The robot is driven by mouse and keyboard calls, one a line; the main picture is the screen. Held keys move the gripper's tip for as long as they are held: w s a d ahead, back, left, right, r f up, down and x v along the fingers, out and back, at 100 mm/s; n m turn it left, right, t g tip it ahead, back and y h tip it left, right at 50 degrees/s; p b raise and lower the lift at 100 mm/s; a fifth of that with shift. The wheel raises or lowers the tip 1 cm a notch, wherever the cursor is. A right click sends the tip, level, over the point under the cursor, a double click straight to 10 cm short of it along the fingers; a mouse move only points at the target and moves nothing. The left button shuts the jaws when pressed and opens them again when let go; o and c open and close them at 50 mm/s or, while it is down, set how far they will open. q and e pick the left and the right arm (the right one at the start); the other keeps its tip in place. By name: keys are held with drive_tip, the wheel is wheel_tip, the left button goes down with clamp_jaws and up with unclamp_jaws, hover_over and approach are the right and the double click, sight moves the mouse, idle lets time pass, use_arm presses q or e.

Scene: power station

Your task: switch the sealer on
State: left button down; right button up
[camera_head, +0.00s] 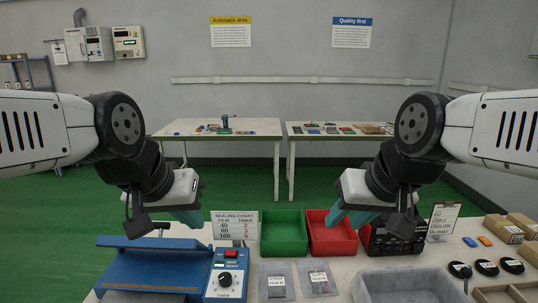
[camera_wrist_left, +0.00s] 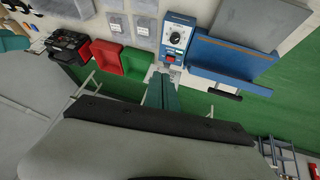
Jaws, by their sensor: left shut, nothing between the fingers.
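The blue sealer (camera_head: 152,268) sits at the front left of the near table. Its control box (camera_head: 226,275) has a red switch (camera_head: 232,253) at the top, a "HEAT READY" label and a black timer dial (camera_head: 225,279). In the left wrist view the red switch (camera_wrist_left: 170,58) is at the box's edge facing my fingers. My left gripper (camera_head: 188,218) is shut and empty, above and behind the sealer. In the left wrist view its teal fingertips (camera_wrist_left: 161,76) appear close to the switch, with no clear contact. My right gripper (camera_head: 345,217) is open and empty above the red bin.
A sealing chart (camera_head: 235,225) stands behind the control box. A green bin (camera_head: 284,233) and a red bin (camera_head: 332,234) stand to its right. Small boxes (camera_head: 503,229) are at the right.

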use_arm(q)
drive_tip(key=shift+w, duration=0.1)
drive_tip(key=m+g+y, duration=0.2)
drive_tip(key=m+g, duration=0.4)
drive_tip(key=m, duration=1.1)
hover_over(228, 252)
wheel_tip(228, 252, down, 14)
wheel_tip(228, 252, down, 14)
drive_tip(key=shift+f, duration=0.1)
